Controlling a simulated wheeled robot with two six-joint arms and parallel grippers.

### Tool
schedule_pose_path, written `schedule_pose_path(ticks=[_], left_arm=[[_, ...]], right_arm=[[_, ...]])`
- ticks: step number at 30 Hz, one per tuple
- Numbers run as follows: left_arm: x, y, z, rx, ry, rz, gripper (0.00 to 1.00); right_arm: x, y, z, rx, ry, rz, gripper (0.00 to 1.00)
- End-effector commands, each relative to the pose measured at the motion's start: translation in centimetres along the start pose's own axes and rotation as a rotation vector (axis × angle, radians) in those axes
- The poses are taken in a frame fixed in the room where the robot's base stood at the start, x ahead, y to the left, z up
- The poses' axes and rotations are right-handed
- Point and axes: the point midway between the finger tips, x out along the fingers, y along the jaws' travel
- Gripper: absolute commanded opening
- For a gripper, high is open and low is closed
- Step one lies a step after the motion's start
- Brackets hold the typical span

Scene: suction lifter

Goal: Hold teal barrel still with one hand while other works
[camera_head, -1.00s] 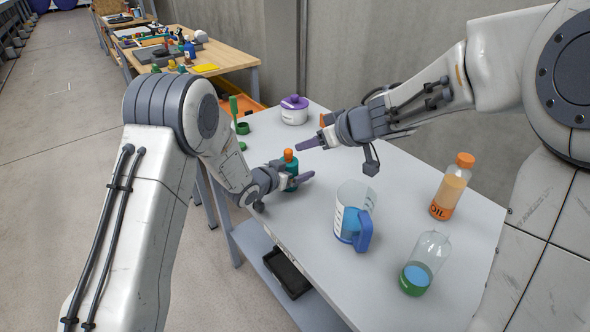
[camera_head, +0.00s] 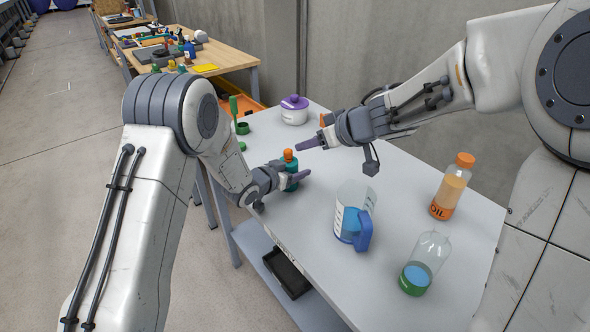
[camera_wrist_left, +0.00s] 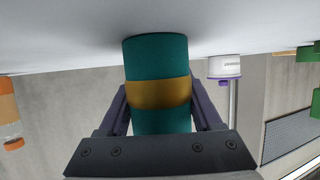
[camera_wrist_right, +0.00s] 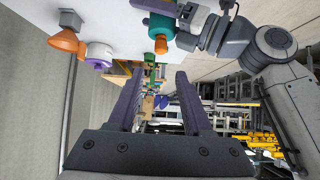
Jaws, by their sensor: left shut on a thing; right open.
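The teal barrel (camera_head: 291,168) stands upright on the grey table, with an orange cap on top. My left gripper (camera_head: 297,179) is shut on its side. In the left wrist view the barrel (camera_wrist_left: 155,55) shows a gold band and sits between the two fingers; its cap end is hidden behind the gripper body. My right gripper (camera_head: 306,146) is open and empty, above the table just behind and right of the barrel. In the right wrist view its fingers (camera_wrist_right: 158,80) are apart, and the barrel (camera_wrist_right: 162,22) shows beyond them, its orange cap uncovered.
A blue-handled jug (camera_head: 352,222), an oil bottle (camera_head: 449,190) and a clear bottle with a green end (camera_head: 424,265) stand to the right. A white pot with purple lid (camera_head: 294,112) is at the back. An orange funnel-like part (camera_wrist_right: 66,40) is near the pot.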

Motion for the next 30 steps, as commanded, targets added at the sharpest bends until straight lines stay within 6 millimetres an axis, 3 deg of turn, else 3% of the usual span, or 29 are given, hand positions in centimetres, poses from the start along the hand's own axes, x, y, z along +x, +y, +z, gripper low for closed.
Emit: schedule_pose_path(ticks=[4, 6, 11, 20, 30], left_arm=[[0.0, 0.0, -0.1, 0.0, 0.001, 0.0, 0.02], [0.0, 0.0, -0.1, 0.0, 0.001, 0.0, 0.02], [0.0, 0.0, -0.1, 0.0, 0.002, 0.0, 0.02], [0.0, 0.0, -0.1, 0.0, 0.002, 0.0, 0.02], [0.0, 0.0, -0.1, 0.0, 0.002, 0.0, 0.02]], right_arm=[[0.0, 0.0, 0.0, 0.0, 0.0, 0.0, 0.5], [0.0, 0.0, 0.0, -0.002, 0.0, 0.001, 0.64], [0.3, 0.7, -0.9, -0.067, 0.015, 0.034, 0.64], [1.1, 4.8, -5.6, -0.478, 0.019, 0.257, 0.64], [1.3, 8.2, -8.9, -0.961, -0.188, 0.447, 0.64]])
